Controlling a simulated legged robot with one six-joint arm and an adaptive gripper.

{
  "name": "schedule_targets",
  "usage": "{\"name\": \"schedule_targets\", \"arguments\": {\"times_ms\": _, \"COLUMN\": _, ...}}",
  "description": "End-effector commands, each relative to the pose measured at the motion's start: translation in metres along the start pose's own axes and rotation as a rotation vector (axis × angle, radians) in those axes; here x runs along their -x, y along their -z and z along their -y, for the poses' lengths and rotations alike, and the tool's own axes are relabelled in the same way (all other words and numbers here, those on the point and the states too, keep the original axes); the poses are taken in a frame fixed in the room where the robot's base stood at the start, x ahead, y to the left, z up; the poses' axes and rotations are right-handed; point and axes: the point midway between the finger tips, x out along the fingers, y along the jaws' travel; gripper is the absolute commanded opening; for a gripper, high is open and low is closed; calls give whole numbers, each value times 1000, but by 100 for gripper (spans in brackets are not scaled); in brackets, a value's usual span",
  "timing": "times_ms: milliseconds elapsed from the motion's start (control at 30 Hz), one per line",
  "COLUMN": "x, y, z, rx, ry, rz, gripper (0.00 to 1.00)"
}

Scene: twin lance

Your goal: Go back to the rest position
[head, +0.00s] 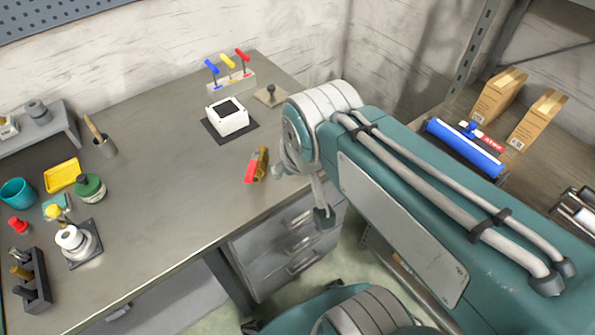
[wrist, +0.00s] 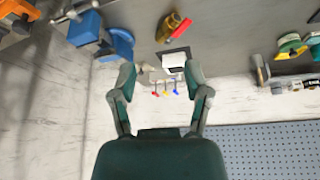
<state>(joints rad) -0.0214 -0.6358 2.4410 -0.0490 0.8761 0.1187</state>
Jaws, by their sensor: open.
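My gripper (wrist: 160,74) is open in the wrist view, its two fingers spread with nothing between them. The fingers point toward the back of the grey workbench (wrist: 225,25) and the wall. In the head view my teal arm reaches in from the right, and its end hangs over the bench's right front edge. The gripper is mostly hidden there behind my own arm links. It touches no object that I can make out.
A red and brass piece (head: 257,165) lies left of my arm's end. Behind it are a white box (head: 228,117) and coloured levers (head: 228,66). A blue vise (wrist: 117,42) shows in the wrist view. Cartons (head: 497,96) stand on the right shelf. The bench's middle is clear.

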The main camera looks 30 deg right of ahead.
Motion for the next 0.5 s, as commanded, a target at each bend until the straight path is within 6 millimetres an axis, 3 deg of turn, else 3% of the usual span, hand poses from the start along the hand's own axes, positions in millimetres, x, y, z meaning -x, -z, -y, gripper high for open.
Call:
{"name": "schedule_targets", "arguments": {"times_ms": 100, "x": 9, "y": -18, "z": -1, "rx": 45, "ry": 21, "rz": -23, "gripper": 62}}
{"name": "schedule_targets", "arguments": {"times_ms": 200, "x": 12, "y": -25, "z": -1, "rx": 65, "ry": 28, "rz": -29, "gripper": 62}}
{"name": "schedule_targets", "arguments": {"times_ms": 500, "x": 12, "y": -25, "z": 0, "rx": 69, "ry": 29, "rz": -29, "gripper": 62}}
